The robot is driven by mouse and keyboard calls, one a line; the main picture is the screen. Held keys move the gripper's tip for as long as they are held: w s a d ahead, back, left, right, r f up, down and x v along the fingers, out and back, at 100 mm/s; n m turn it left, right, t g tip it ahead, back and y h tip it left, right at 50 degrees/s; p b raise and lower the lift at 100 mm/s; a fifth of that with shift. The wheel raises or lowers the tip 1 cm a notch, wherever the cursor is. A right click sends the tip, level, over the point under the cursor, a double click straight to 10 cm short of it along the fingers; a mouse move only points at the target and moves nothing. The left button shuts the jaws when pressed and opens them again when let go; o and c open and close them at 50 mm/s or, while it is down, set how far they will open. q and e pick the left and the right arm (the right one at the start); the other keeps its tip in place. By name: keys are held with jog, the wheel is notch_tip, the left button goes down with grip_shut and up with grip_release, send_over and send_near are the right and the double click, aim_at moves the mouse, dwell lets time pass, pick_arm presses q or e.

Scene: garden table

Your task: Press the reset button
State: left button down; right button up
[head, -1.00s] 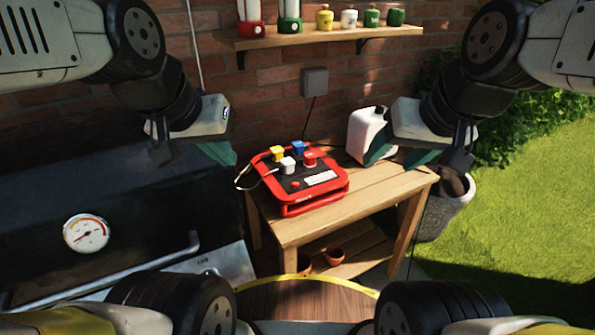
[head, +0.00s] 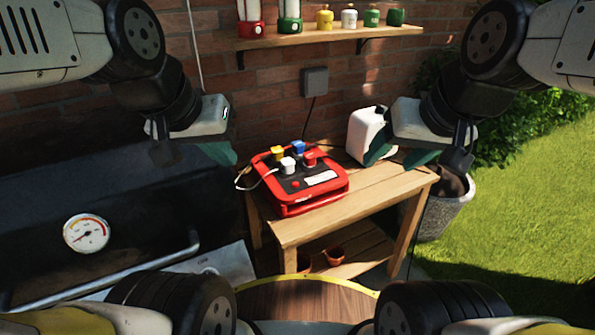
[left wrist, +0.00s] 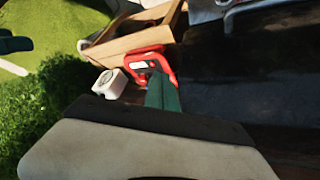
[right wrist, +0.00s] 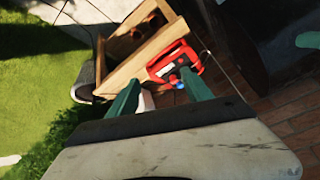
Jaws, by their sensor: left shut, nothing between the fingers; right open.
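A red-framed control box (head: 325,194) with a dark top lies on the wooden table. A small round red button (head: 295,184) sits at its front left, beside a white label (head: 320,178). Yellow, blue, white and red plugs (head: 310,158) stand along its back part. Any lettering is too small to read. My left gripper (head: 222,153) is shut and empty, in the air left of the box. My right gripper (head: 398,157) is open and empty, right of the box near the white jug. The box also shows in the left wrist view (left wrist: 158,57) and right wrist view (right wrist: 187,57).
A white jug (head: 366,134) stands on the wooden table (head: 385,194) behind the box. A black grill (head: 120,185) stands at the left. A shelf (head: 330,37) with lanterns and canisters hangs on the brick wall. A grey planter (head: 440,219) stands right of the table.

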dwell(0.4)
grip_shut()
dwell(1.5)
